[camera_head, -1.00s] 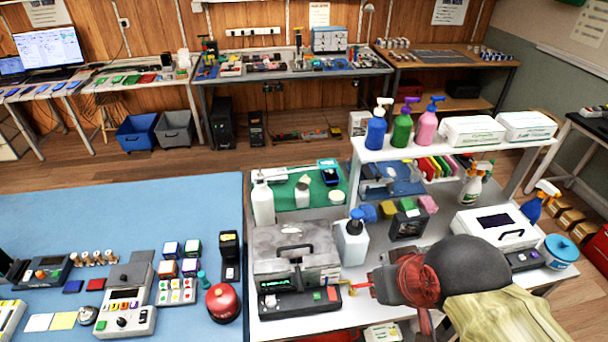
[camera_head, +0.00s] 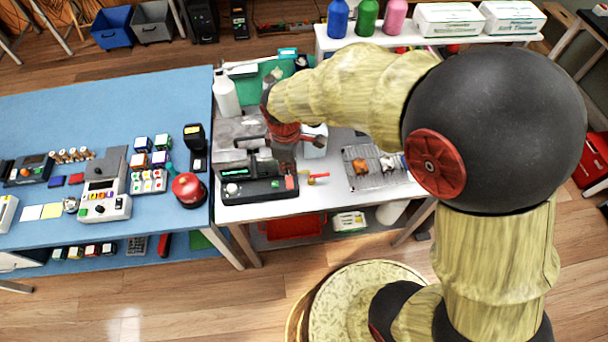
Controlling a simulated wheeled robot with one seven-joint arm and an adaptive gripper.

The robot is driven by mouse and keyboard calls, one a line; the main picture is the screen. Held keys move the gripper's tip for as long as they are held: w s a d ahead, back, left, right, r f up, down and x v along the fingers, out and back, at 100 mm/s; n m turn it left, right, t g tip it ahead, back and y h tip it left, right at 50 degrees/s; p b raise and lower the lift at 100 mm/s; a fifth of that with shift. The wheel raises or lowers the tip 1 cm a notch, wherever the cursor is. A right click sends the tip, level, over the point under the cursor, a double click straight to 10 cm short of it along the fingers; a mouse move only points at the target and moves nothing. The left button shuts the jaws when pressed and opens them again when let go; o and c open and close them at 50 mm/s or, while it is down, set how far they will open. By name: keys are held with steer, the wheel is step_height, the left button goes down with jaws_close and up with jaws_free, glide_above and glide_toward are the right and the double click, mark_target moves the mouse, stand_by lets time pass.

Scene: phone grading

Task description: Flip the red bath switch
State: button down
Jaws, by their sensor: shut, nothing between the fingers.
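The bath (camera_head: 235,133) is a grey metal box with a lid, standing at the left end of the white bench. Its black control panel (camera_head: 258,190) faces the near side, with a pale knob at the left. The red switch (camera_head: 290,183) is small and sits near the panel's right end; its tilt is too small to tell. My arm reaches in from the right, over the bench. My gripper (camera_head: 286,155) points down just behind and above the switch, shut and empty. It hides part of the bath, and I cannot tell whether it touches anything.
A white bottle (camera_head: 226,94) stands behind the bath. A wire rack (camera_head: 370,168) lies to the right. The blue table (camera_head: 150,235) at left holds a red dome (camera_head: 188,190).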

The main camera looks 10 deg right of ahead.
steer(key=w+n, duration=0.2)
steer(key=n+b, duration=0.2)
steer(key=b, duration=0.1)
glide_toward(289, 180)
steer(key=shift+t, duration=0.4)
step_height(289, 180, down, 7)
steer(key=shift+w+d+r, duration=0.1)
steer(key=shift+w, duration=0.05)
steer(key=shift+w+f+g+p, duration=0.25)
steer(key=shift+g+p, duration=0.25)
steer(key=shift+p, duration=0.45)
steer(key=shift+f+g+p, duration=0.15)
steer(key=shift+g+p, duration=0.45)
steer(key=shift+p, duration=0.2)
